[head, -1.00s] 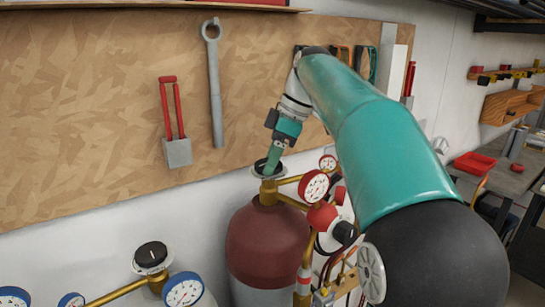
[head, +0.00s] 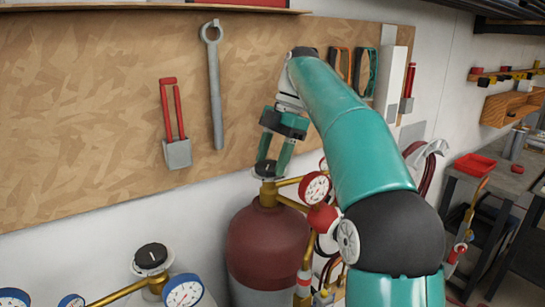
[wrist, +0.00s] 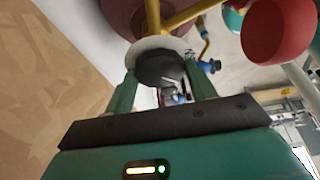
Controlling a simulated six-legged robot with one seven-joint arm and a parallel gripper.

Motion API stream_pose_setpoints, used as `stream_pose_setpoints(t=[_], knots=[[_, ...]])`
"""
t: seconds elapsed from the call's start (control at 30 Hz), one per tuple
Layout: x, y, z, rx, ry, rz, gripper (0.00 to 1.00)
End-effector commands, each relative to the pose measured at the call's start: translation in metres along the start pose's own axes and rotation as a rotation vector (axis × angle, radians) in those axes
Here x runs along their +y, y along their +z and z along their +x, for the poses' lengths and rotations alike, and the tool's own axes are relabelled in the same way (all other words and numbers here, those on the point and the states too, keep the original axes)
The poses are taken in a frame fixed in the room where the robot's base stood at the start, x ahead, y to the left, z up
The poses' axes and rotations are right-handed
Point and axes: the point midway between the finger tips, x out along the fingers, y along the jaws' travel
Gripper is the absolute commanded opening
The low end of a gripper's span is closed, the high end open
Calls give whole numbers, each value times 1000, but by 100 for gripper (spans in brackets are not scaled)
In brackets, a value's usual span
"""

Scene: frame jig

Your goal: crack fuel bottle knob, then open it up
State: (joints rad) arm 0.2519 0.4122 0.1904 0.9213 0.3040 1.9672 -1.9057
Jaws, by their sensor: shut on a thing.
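The fuel bottle (head: 268,243) is a maroon cylinder with a brass valve, standing against the wall in the head view. Its black round knob (head: 267,172) is on top, above a pale disc. My gripper (head: 270,163) comes down from above, with its two green fingers on opposite sides of the knob, shut on it. In the wrist view the knob (wrist: 158,67) sits between the fingertips of my gripper (wrist: 161,75). The knob's turned angle cannot be told.
Gauges (head: 315,187) and a red regulator (head: 323,218) sit right of the valve. A second bottle's black knob (head: 151,256) and blue gauge (head: 183,291) are at lower left.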

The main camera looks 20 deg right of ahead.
Motion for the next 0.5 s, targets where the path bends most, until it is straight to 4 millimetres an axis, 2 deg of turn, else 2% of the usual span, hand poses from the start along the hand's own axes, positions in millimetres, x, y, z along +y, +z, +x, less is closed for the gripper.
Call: stream_pose_setpoints(t=[0.47, 0.5], knots=[[0, 0, -1, -2, -4, -13, 33], [0, 0, -1, -2, -4, -13, 62]])
